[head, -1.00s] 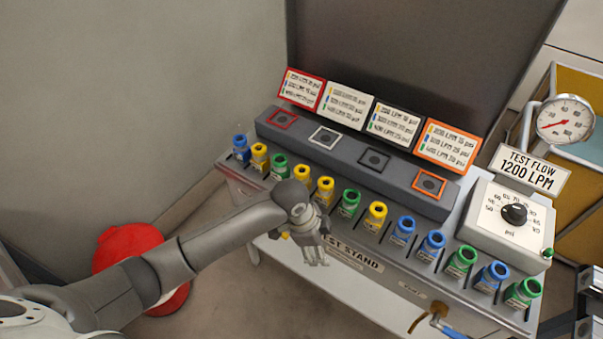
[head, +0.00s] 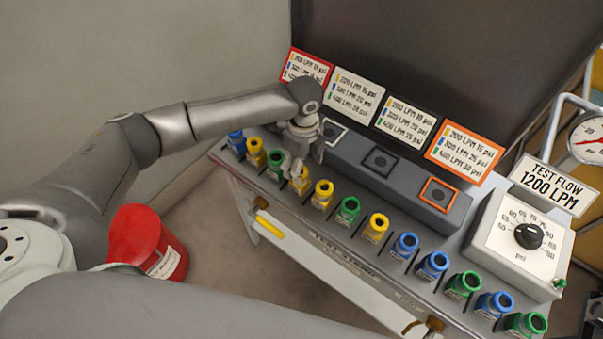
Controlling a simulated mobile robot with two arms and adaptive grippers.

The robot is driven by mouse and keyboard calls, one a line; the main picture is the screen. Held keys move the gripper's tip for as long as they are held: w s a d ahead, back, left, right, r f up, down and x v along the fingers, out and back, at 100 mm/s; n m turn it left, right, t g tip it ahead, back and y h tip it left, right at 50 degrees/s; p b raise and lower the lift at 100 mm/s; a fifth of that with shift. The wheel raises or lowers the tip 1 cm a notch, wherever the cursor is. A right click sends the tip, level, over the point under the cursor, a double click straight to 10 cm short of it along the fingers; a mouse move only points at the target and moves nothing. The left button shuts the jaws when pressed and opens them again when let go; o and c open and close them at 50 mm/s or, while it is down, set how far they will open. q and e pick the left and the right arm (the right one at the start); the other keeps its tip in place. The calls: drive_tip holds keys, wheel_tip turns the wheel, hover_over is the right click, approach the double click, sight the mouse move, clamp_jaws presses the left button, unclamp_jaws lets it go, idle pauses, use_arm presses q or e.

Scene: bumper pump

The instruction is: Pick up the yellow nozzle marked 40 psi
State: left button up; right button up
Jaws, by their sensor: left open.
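Several yellow nozzles stand in the front row of the test stand (head: 270,205). One yellow nozzle (head: 256,152) is near the left end, one (head: 300,184) is partly hidden by my left gripper, one (head: 322,195) is just right of that, and another (head: 376,228) is farther right. Their small labels are too small to read, so I cannot tell which is marked 40 psi. My left gripper (head: 293,168) is open and points down, with its fingers at the partly hidden yellow nozzle. I cannot tell whether they touch it. My right gripper is not in view.
Green nozzles (head: 348,210) and blue nozzles (head: 405,245) stand close by in the same row. Behind is a grey raised block with coloured square sockets (head: 438,194) and sign cards (head: 464,147). A dial box (head: 520,240) stands right. A red bucket (head: 140,238) is on the floor.

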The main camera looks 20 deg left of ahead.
use_arm(q)
drive_tip(key=shift+s+f, duration=0.15)
drive_tip(key=shift+f, duration=0.35)
drive_tip(key=shift+s+f, duration=0.15)
drive_tip(key=shift+f, duration=0.65)
drive_tip(key=shift+w+a+f+p, duration=0.1)
drive_tip(key=shift+f+p, duration=0.3)
drive_tip(key=f, duration=0.1)
drive_tip(key=f+p, duration=0.1)
drive_tip(key=f, duration=0.2)
drive_tip(key=shift+a+f, duration=0.1)
drive_tip(key=shift+a, duration=0.25)
drive_tip(key=shift+f, duration=0.15)
drive_tip(key=shift+c, duration=1)
drive_tip(key=c, duration=1.1)
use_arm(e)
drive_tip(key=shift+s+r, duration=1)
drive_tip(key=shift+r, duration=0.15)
